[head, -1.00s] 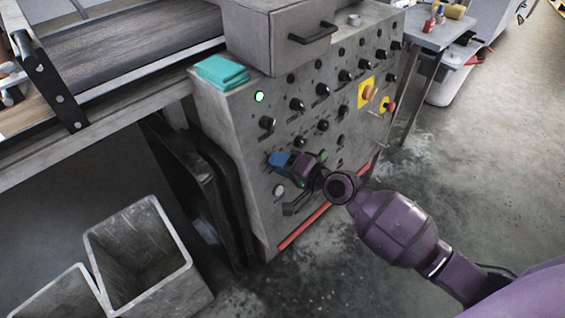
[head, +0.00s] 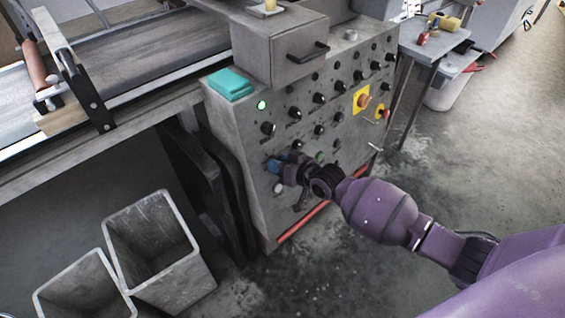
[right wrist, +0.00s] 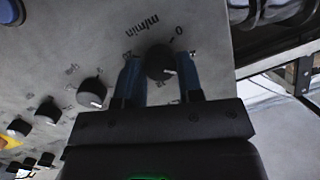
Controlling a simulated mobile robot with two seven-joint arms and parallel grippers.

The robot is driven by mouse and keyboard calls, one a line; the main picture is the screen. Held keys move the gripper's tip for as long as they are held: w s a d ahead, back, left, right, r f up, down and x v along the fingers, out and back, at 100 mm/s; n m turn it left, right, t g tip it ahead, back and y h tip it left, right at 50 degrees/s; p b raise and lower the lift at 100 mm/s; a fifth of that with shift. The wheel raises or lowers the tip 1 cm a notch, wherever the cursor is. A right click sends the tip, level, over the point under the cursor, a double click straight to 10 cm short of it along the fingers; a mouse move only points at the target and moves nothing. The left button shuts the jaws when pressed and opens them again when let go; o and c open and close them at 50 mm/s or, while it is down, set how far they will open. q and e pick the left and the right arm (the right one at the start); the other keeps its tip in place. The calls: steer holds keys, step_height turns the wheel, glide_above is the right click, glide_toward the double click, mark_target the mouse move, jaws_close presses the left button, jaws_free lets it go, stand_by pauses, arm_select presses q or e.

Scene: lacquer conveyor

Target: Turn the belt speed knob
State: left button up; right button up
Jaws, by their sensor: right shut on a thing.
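The belt speed knob (right wrist: 160,62) is a round black knob on the grey control panel (head: 258,205), with "m/min" and a 0 printed around it in the right wrist view. My right gripper (right wrist: 160,80) has its two blue fingertips on either side of this knob and is shut on it. In the head view my right gripper (head: 277,165) is at the lower left part of the panel and hides the knob. My left gripper is not in view.
Several other black knobs cover the panel, along with a green lamp (head: 262,105) and a red stop button (head: 363,101) on yellow. A teal cloth stack (head: 231,82) lies on the panel's top. Grey bins (head: 160,250) stand at the lower left.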

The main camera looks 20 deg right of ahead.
arm_select(q)
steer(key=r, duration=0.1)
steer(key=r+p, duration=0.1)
steer(key=p, duration=0.1)
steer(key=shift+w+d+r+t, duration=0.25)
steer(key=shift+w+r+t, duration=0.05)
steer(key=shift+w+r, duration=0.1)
arm_select(e)
steer(key=n+h, duration=0.1)
steer(key=n, duration=0.3)
steer(key=shift+r, duration=0.15)
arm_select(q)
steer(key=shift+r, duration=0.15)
arm_select(e)
steer(key=shift+a+n, duration=0.1)
steer(key=shift+n, duration=0.2)
steer(key=o, duration=0.9)
arm_select(q)
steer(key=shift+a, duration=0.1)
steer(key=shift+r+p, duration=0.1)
steer(key=shift+p, duration=0.2)
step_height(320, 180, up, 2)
steer(key=p, duration=0.3)
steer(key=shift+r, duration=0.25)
arm_select(e)
steer(key=v, duration=1)
steer(key=shift+s, duration=0.4)
